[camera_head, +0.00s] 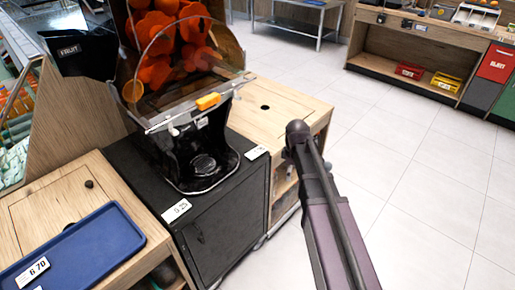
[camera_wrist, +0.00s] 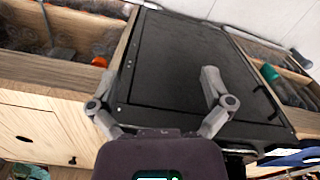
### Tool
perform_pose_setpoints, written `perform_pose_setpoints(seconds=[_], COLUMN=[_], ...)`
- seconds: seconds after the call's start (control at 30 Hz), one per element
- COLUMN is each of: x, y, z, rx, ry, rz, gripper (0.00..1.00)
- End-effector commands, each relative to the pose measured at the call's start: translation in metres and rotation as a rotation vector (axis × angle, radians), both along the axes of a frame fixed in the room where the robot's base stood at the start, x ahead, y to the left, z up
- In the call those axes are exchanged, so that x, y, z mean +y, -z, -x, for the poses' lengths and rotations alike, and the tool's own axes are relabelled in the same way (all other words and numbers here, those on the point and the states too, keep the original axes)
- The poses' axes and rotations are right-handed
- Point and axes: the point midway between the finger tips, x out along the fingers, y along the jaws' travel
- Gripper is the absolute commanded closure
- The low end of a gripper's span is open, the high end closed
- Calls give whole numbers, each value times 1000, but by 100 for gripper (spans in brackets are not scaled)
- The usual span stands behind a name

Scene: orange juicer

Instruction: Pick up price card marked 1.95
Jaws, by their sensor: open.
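No card that I can read as 1.95 shows. A small white price card (camera_head: 256,152) lies at the right edge of the black cabinet top, its print too small to read. Another white card (camera_head: 177,210) at the cabinet's front edge seems to read 9.25 or 0.25. A third card (camera_head: 33,272) on the blue tray reads 6.70. My gripper (camera_wrist: 165,62) is open and empty in the wrist view, its fingers spread in front of a dark panel. No price card is clear there. In the head view my arm hides or leaves out the fingers.
An orange juicer (camera_head: 202,165) stands on the black cabinet (camera_head: 225,225). A blue tray (camera_head: 85,245) lies on the wooden counter at left. A wooden counter (camera_head: 285,112) with open shelves is right of the juicer. The tiled floor (camera_head: 410,190) at right is clear.

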Motion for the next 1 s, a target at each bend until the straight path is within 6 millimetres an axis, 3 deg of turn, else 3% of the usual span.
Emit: perform_pose_setpoints(seconds=[0.03,0.1,0.5,0.7,1.0], x=[12,25,103,128,135], y=[-12,-19,-59,-69,-70], z=[-16,-29,-94,-110,-113], rx=[0,0,0,0,0], ry=[-87,-212,-895,-1105,-1177], rz=[0,0,0,0,0], gripper=[0,0,0,0,0])
